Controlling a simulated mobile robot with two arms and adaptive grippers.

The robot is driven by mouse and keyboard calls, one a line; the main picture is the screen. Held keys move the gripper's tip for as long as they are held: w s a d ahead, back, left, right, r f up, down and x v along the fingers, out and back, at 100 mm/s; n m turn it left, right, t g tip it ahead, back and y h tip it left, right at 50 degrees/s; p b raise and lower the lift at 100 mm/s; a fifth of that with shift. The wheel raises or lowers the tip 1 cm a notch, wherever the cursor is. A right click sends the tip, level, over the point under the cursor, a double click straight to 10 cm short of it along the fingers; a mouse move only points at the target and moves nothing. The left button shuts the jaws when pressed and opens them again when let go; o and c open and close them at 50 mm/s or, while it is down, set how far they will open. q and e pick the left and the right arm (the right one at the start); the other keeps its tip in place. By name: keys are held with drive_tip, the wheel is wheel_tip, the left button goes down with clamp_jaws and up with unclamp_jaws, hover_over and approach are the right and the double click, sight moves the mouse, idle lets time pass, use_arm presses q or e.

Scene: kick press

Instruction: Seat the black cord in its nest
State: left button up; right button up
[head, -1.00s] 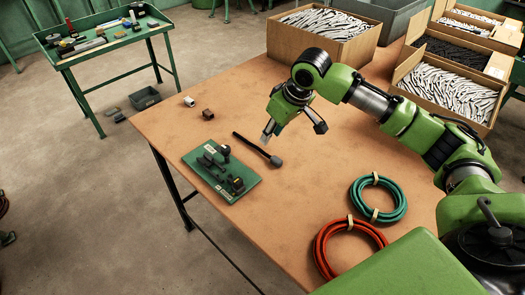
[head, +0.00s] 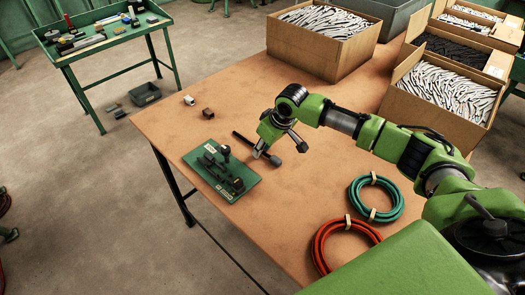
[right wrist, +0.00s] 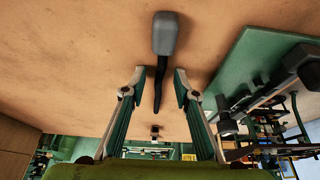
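The black cord (head: 243,138), with a thick grey plug-like end (head: 275,160), lies on the brown table to the right of the green fixture board (head: 232,190). The board carries several black blocks and a knob (head: 224,150); I cannot tell which part is the nest. My right gripper (head: 279,150) is open just above the cord. In the right wrist view, the cord (right wrist: 159,88) runs between the spread fingers (right wrist: 156,80), touching neither, with its grey end (right wrist: 165,35) beyond them. The board (right wrist: 250,60) is at right there. My left gripper is out of view.
Green (head: 356,204) and red (head: 322,238) cable coils lie at the front right. A white piece (head: 189,100) and a brown block (head: 208,114) lie behind the board. Open boxes (head: 318,57) of parts stand at the back. Mid-table is clear.

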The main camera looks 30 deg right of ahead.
clamp_jaws()
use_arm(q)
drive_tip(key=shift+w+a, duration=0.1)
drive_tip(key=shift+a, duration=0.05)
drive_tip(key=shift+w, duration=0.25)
use_arm(e)
drive_tip(key=shift+r, duration=0.1)
